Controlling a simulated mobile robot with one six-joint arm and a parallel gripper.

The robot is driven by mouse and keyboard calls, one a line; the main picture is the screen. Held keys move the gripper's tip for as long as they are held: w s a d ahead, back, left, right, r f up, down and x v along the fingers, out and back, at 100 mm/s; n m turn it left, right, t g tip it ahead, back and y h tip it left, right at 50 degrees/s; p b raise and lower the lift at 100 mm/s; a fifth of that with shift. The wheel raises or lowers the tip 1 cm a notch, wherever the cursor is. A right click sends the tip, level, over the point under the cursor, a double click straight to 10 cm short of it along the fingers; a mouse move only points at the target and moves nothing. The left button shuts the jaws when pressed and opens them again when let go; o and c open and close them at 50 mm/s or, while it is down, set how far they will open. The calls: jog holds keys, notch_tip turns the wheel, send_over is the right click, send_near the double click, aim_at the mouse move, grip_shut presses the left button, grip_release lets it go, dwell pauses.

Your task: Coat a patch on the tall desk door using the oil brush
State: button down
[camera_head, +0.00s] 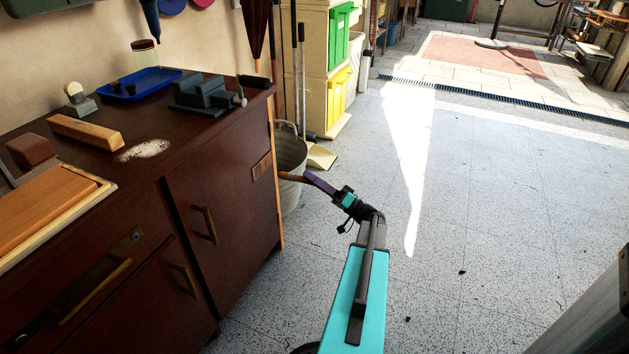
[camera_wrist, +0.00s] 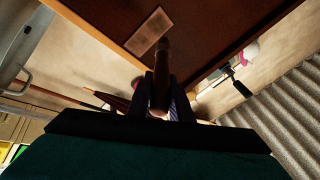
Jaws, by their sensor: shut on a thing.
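The tall desk door (camera_head: 225,208) is dark brown, on the right part of the desk front, with a bar handle (camera_head: 205,226) on its left side. A lighter brown rectangular patch (camera_head: 262,166) lies near its upper right corner; it also shows in the wrist view (camera_wrist: 148,32). My gripper (camera_head: 309,178) is in front of the desk's right end, shut on the oil brush (camera_head: 290,176). Whether the brush touches the patch I cannot tell.
The desk top (camera_head: 150,122) carries a blue tray (camera_head: 140,84), a grey vice (camera_head: 203,93) and a wooden block (camera_head: 86,132). A metal bucket (camera_head: 290,160) stands on the floor just past the desk's right end.

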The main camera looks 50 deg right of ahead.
jog(key=shift+w+a+p, duration=0.2)
jog(key=shift+w, duration=0.6)
jog(key=shift+w+a+p, duration=0.25)
jog(key=shift+w, duration=0.6)
jog(key=shift+w+a+p, duration=0.2)
jog(key=shift+w, duration=0.6)
jog(key=shift+w+a+b, duration=0.2)
jog(key=shift+w+b, duration=0.15)
jog(key=shift+w, duration=0.6)
jog(key=shift+d, duration=0.1)
jog(key=shift+w+d+b, duration=0.2)
jog(key=shift+d+b, duration=0.05)
jog(key=shift+d, duration=0.65)
jog(key=shift+w+d+b, duration=0.15)
jog(key=shift+d+b, duration=0.1)
jog(key=shift+d, duration=0.6)
jog(key=d, duration=0.1)
jog(key=w+d+b, duration=0.1)
jog(key=d, duration=0.1)
jog(key=shift+d, duration=0.3)
jog(key=shift+b, duration=0.4)
jog(key=shift+a, duration=0.15)
